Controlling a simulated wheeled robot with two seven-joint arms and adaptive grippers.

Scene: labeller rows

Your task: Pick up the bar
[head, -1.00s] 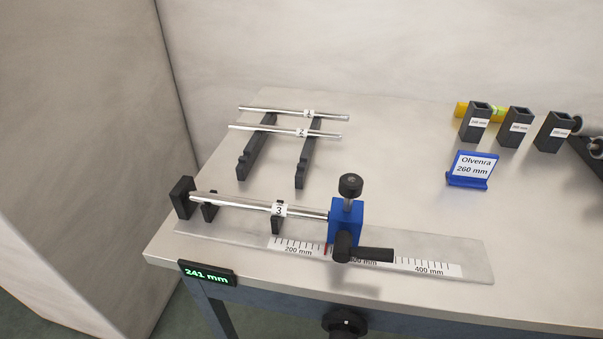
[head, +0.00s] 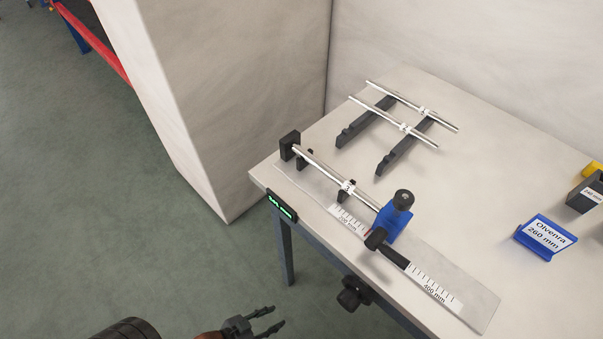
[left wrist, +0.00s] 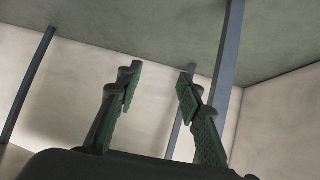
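A silver bar with a number label (head: 328,173) lies in the measuring fixture (head: 465,312), between a black end stop (head: 290,146) and a blue slider (head: 393,222). Two more labelled silver bars, the nearer one (head: 385,115) and the farther one (head: 402,100), lie across a pair of dark notched rests. My left gripper (head: 278,318) is low at the bottom of the head view, in front of the table and apart from every bar. It is open and empty; in the left wrist view its fingers (left wrist: 158,88) stand apart. My right gripper is not in view.
A blue sign (head: 545,237) reads "Olvenra 260 mm". A dark square holder (head: 586,192) stands at the right edge. A green-lit display (head: 282,206) and a black knob (head: 354,293) sit at the table's front. Bare tabletop (head: 480,180) lies between the rests and the sign.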

